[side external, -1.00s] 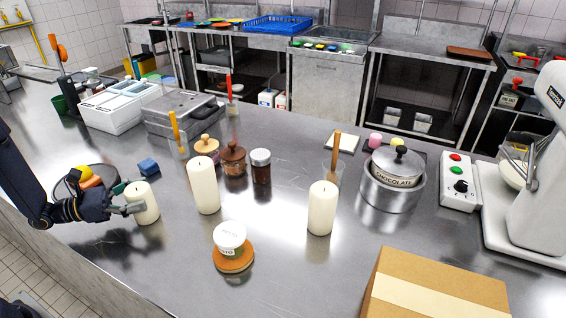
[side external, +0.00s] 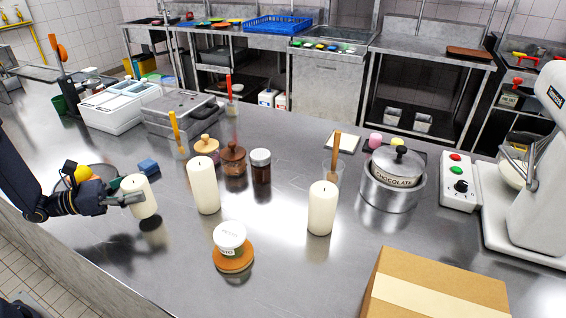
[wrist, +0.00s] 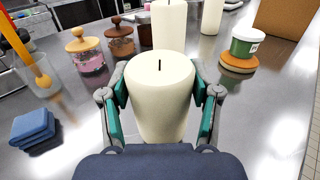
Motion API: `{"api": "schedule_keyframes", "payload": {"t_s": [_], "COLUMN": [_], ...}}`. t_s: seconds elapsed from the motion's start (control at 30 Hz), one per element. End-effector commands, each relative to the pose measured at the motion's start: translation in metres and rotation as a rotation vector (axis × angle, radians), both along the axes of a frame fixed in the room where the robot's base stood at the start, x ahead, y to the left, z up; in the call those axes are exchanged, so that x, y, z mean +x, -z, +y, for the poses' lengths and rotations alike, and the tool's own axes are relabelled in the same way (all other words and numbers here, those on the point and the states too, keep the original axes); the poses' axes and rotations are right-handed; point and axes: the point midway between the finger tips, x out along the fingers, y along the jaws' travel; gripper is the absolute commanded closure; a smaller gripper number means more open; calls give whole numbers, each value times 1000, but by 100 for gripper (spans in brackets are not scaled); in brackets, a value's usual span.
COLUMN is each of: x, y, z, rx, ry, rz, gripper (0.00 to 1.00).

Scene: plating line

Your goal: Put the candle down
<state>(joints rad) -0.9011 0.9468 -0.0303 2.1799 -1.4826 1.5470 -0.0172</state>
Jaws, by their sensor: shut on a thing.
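A short cream candle (side external: 138,196) is held by my gripper (side external: 126,198) at the left of the steel table. It is upright, or close to it, and its reflection below stands apart from it, so it looks raised a little. In the wrist view the candle (wrist: 160,100) fills the space between my gripper's green-padded fingers (wrist: 160,112), which press on both its sides. Its base is hidden there. Two other cream candles stand on the table: a tall one (side external: 204,186) right of my gripper and another (side external: 322,208) further right.
A bowl with fruit (side external: 100,172) is partly hidden behind my gripper. Jars (side external: 261,168) stand behind the tall candle. The table's near left is clear.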

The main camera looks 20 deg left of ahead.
Motion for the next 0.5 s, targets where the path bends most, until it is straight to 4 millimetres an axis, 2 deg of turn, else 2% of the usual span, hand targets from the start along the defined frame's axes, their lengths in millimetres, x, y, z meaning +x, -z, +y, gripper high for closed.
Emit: {"api": "schedule_keyframes", "payload": {"t_s": [0.1, 0.37, 0.5], "x": [0, 0, 0], "y": [-28, -75, -109], "z": [0, 0, 0], "rx": [5, 4, 6], "ry": [0, 0, 0], "rz": [-6, -6, -8], "gripper": [83, 83, 83]}}
